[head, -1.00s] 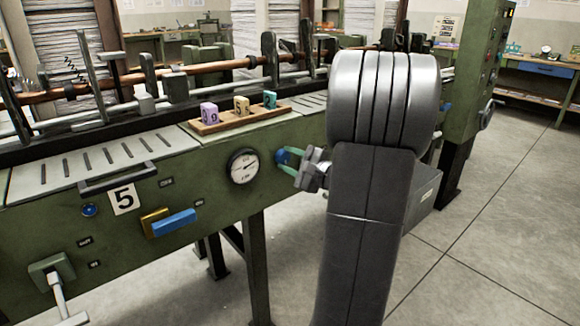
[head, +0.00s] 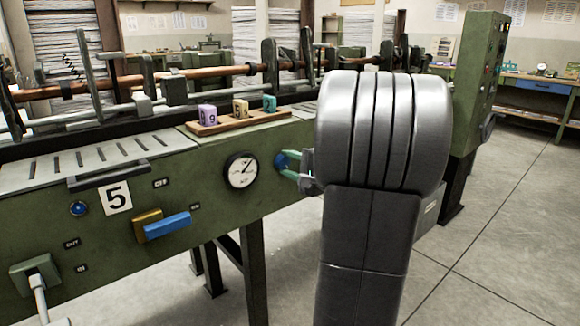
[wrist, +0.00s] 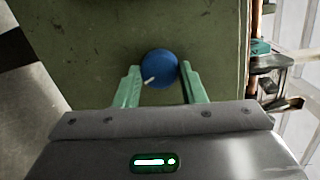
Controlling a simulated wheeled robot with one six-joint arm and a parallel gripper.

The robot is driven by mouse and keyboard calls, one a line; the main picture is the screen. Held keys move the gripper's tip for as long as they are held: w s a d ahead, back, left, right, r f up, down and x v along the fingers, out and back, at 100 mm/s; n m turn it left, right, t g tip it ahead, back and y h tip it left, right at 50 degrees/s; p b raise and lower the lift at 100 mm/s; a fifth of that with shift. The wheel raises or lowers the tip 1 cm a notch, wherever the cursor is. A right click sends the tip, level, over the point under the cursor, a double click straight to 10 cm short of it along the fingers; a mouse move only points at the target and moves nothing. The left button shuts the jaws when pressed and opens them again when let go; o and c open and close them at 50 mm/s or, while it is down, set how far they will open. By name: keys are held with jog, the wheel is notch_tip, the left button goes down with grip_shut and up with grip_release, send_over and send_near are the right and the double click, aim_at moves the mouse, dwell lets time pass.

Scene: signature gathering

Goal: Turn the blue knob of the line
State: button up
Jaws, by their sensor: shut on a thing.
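The blue knob (head: 280,162) sits on the green front panel of the line, just right of the round gauge. In the wrist view the blue knob (wrist: 159,66) is round, with a white pointer mark toward the lower left. My gripper (head: 290,166) has its green fingers around the knob, one on each side. The wrist view shows my gripper (wrist: 160,82) shut on it. The gauge (head: 241,170) has a white face, and its dark needle points to the upper right. My arm covers the panel to the right of the knob.
A wooden tray (head: 205,130) with three numbered blocks stands on the line above the gauge. A blue handle (head: 167,226), a blue button (head: 78,208) and a lever (head: 36,275) are on the panel at left. Open floor (head: 490,255) lies to the right.

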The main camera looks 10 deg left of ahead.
jog(key=shift+f, duration=0.1)
jog(key=o, duration=1)
jog(key=shift+d, duration=0.1)
jog(key=p+v, duration=0.2)
jog(key=v, duration=1.1)
jog(key=shift+s+d+p, duration=0.25)
jog(key=shift+p, duration=0.1)
dwell(0.7)
